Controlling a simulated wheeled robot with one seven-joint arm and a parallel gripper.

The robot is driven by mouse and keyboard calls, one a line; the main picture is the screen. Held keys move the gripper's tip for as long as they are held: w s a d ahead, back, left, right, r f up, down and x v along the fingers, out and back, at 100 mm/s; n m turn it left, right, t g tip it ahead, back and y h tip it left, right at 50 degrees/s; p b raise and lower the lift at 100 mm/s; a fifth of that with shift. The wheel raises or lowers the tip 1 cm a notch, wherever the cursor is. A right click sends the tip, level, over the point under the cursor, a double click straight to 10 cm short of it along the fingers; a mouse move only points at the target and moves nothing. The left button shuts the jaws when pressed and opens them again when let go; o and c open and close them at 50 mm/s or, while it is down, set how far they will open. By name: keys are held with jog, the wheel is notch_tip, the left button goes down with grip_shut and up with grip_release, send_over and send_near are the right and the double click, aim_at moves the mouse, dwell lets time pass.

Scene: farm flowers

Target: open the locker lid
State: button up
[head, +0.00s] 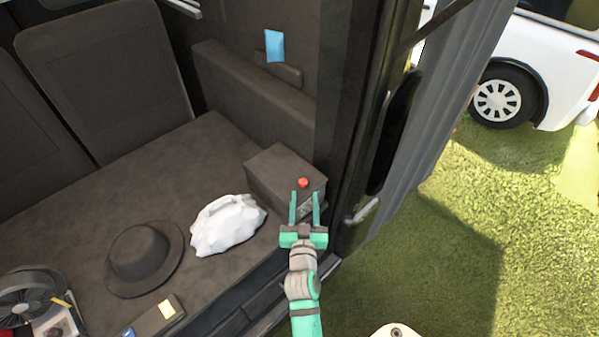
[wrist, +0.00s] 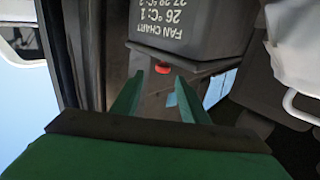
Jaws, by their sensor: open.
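The locker is a dark grey box (head: 272,172) at the right end of the dark seat surface, and its lid looks shut. A small red knob (head: 303,183) sits on its top near the front edge. In the wrist view, which looks upside down, the locker's front (wrist: 190,28) carries white "FAN CHART" lettering, and the red knob (wrist: 163,68) shows beside it. My gripper (head: 305,194) is open and empty, its two green fingers pointing at the front of the locker. In the wrist view its fingertips (wrist: 158,76) lie on either side of the knob, apparently not touching it.
A white bag (head: 227,226) lies left of the locker, with a dark hat (head: 142,258) beyond it. A fan (head: 28,297) stands at the lower left. A dark door frame (head: 345,130) rises close to the locker's right. Open grass (head: 450,270) lies outside.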

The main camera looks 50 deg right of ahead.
aim_at(303, 172)
jog(key=shift+x, duration=0.9)
jog(key=x, duration=0.9)
jog(key=shift+w+d, duration=0.1)
jog(key=shift+w, duration=0.35)
jog(key=shift+c, duration=0.5)
grip_shut()
